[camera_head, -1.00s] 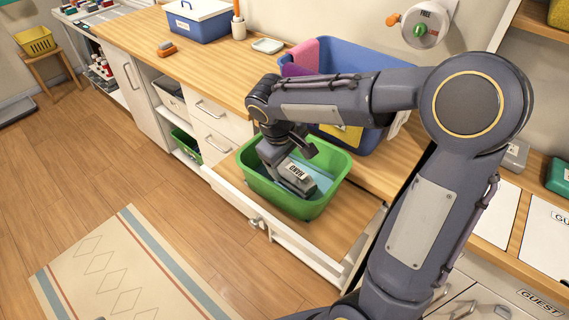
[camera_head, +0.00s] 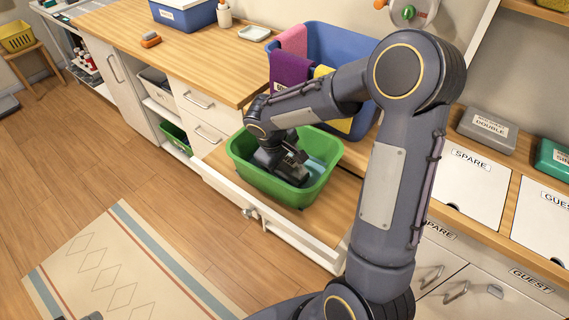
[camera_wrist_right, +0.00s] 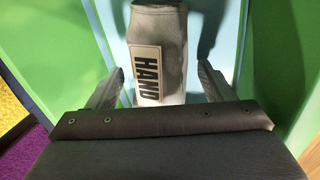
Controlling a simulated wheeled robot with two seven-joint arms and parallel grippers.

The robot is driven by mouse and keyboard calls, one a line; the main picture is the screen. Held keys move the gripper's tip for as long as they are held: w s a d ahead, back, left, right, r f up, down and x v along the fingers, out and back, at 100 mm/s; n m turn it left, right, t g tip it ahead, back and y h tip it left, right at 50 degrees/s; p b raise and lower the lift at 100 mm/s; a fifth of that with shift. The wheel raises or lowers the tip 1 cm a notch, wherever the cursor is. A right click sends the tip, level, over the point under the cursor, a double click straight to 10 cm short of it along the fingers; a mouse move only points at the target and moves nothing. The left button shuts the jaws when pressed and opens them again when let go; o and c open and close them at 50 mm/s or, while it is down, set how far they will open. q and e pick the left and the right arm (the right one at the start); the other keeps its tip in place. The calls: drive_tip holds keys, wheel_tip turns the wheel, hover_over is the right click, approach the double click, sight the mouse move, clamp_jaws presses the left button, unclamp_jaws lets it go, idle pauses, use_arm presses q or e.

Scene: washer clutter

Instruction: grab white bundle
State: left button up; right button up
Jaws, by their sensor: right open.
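The bundle (camera_wrist_right: 158,45) shows in the right wrist view as a pale grey-white cloth shape with a label reading HAND. It lies in a green tub (camera_head: 240,163) that sits on the pulled-out drawer. My right gripper (camera_head: 288,170) reaches down into this tub in the head view. In the wrist view the open fingers of the right gripper (camera_wrist_right: 160,85) stand on either side of the bundle, with gaps showing. In the head view the gripper mostly hides the bundle.
Light blue material (camera_head: 316,168) lies in the tub beside the gripper. A blue bin (camera_head: 338,45) with pink, purple and yellow cloths stands just behind. The drawer front (camera_head: 290,228) is pulled out over the floor. A rug (camera_head: 115,270) lies at lower left.

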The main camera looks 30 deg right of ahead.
drive_tip(key=c, duration=1.1)
drive_tip(key=shift+r, duration=0.1)
